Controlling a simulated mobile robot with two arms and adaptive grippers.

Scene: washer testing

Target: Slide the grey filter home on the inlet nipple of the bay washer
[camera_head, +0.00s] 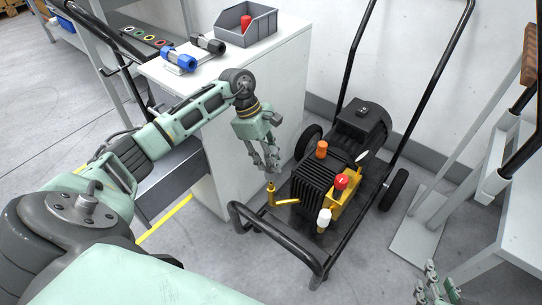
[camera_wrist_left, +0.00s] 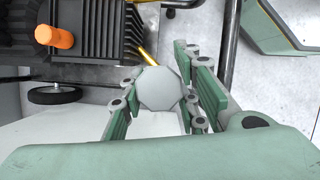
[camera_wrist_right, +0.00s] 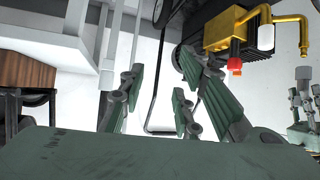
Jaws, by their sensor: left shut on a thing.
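My left gripper (camera_head: 270,163) is shut on the grey filter, seen end-on as a pale grey octagon (camera_wrist_left: 160,88) in the left wrist view. In the head view the fingers largely hide the filter. The gripper points down just above the upright end of the brass inlet nipple (camera_head: 270,190), an elbow pipe on the bay washer (camera_head: 312,190). The nipple also shows in the right wrist view (camera_wrist_right: 303,35), with a small gap between it and the left gripper. My right gripper (camera_head: 435,287) is open and empty at the lower right, away from the washer; its spread fingers show in its wrist view (camera_wrist_right: 158,100).
A white cabinet (camera_head: 262,85) stands behind the left gripper, carrying a grey bin (camera_head: 262,32) with a red part, a blue filter (camera_head: 180,60) and a black one (camera_head: 208,43). The washer's black frame (camera_head: 285,250) surrounds the pump. A red-topped knob (camera_head: 341,181) and white cap (camera_head: 324,216) stand nearby.

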